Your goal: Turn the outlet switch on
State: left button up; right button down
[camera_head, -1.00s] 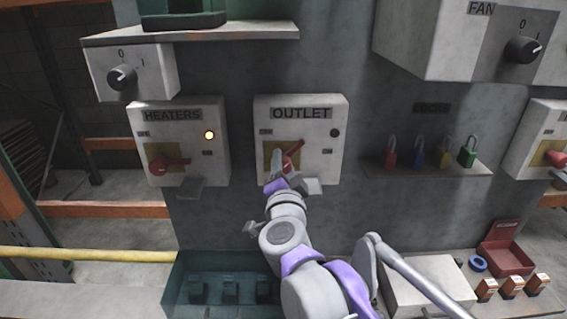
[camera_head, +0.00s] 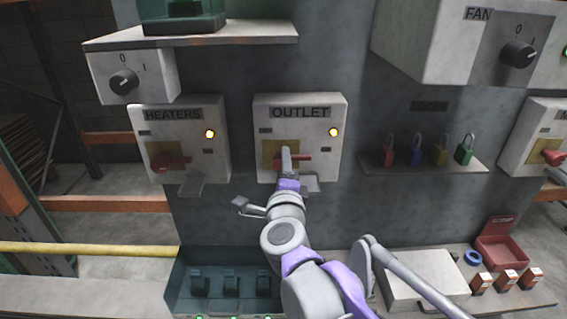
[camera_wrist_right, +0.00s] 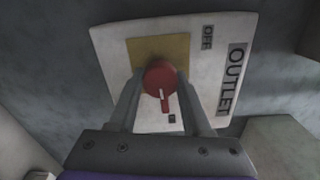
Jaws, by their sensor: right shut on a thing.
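The outlet box (camera_head: 322,115) is a white panel labelled OUTLET on the grey wall, in the middle of the head view. Its red rotary switch (camera_head: 300,156) sits on a yellow plate, with the handle pointing right, and its lamp (camera_head: 333,132) glows yellow. My right gripper (camera_head: 287,160) is at the switch and partly hides it. In the right wrist view the two fingers of my right gripper (camera_wrist_right: 160,92) are closed around the red knob (camera_wrist_right: 159,78), one on each side. The OFF label (camera_wrist_right: 208,37) shows there. My left gripper is not in view.
The heaters box (camera_head: 180,130), with a lit lamp and a red switch, is to the left. A shelf with several coloured padlocks (camera_head: 440,152) is to the right. The fan box (camera_head: 450,45) overhangs at upper right. A teal bin (camera_head: 185,280) stands below.

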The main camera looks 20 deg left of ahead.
jog(key=shift+m, duration=0.4)
jog(key=shift+c, duration=1.7)
grip_release()
jog(key=shift+s, duration=0.15)
jog(key=b+v, duration=0.1)
jog(key=v, duration=0.9)
jog(key=shift+s, duration=0.3)
jog(key=shift+d, duration=0.1)
